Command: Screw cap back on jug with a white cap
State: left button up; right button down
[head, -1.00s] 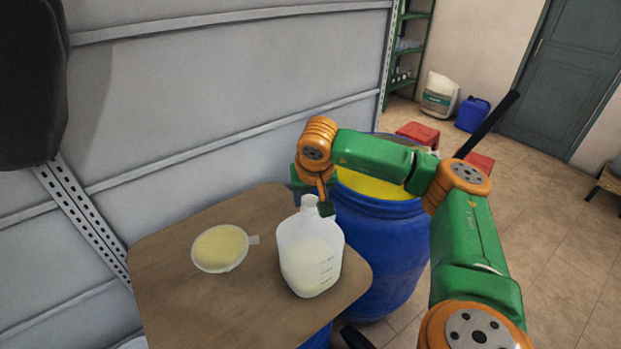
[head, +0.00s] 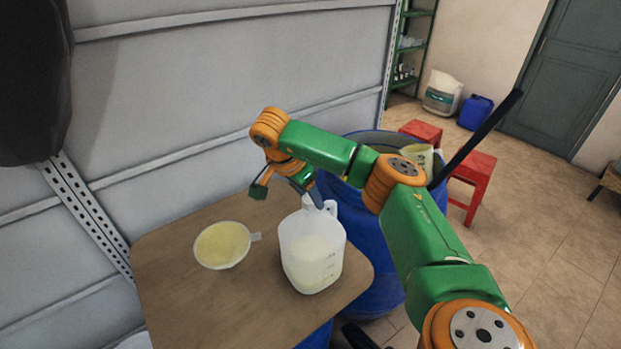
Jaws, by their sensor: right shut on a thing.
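A translucent white jug (head: 312,262) with pale contents and level marks stands upright near the right edge of a brown board (head: 215,310). Its handle shows at the upper right. My right gripper (head: 316,200) is over the jug's top, its grey fingers pointing down at the mouth. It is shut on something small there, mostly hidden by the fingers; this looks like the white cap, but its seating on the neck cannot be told. My left gripper is not in view.
A shallow dish of yellow powder (head: 222,245) lies left of the jug. A large blue drum (head: 375,235) stands close behind, partly covered by my right arm. Red stools (head: 474,178) stand further back. A grey panel wall (head: 200,100) bounds the board's far left side.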

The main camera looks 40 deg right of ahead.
jog(key=shift+f+m, duration=0.1)
jog(key=shift+m, duration=0.2)
jog(key=m+g, duration=0.1)
jog(key=m, duration=0.3)
jog(key=shift+w+g, duration=0.15)
jog(key=shift+g, duration=0.25)
jog(key=shift+m+g+y, duration=0.3)
jog(key=shift+m, duration=0.6)
jog(key=c, duration=0.6)
grip_release()
jog(key=shift+o, duration=0.7)
jog(key=shift+w+d, duration=0.1)
jog(key=shift+w, duration=0.1)
